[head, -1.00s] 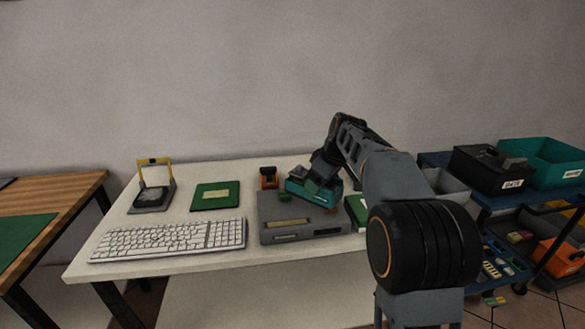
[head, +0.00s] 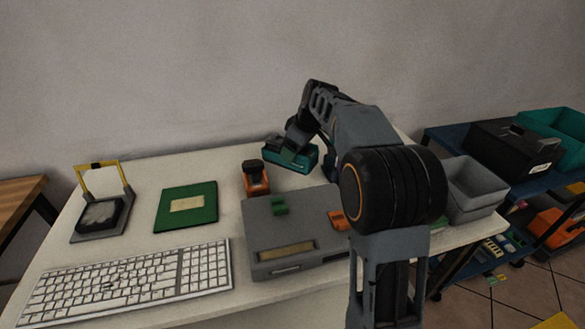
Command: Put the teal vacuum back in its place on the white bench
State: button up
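The teal vacuum (head: 279,159) is at the back of the white bench (head: 225,160), near the wall, behind the grey box-shaped device. My gripper (head: 297,144) is over it, with the dark wrist coming down from the upper right. The gripper appears shut on the vacuum's top. The fingertips are small and partly hidden, and I cannot tell whether the vacuum touches the bench top or hangs just above it.
An orange-and-black tool (head: 256,180) stands just left of the vacuum. The grey device (head: 290,236) carries small green and orange pieces. A green board (head: 187,206), a yellow-framed stand (head: 102,212) and a keyboard (head: 125,285) lie left. A grey bin (head: 472,188) is right.

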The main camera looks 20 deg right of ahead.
jog(key=shift+d+f+b, duration=0.1)
jog(key=shift+f+b, duration=0.5)
jog(key=shift+f, duration=2.25)
jog(key=shift+f, duration=0.2)
jog(key=o, duration=1)
jog(key=shift+c, duration=0.2)
jog(key=shift+r, duration=0.1)
jog(key=p+v, duration=0.2)
jog(key=v, duration=1)
jog(key=shift+r, duration=0.1)
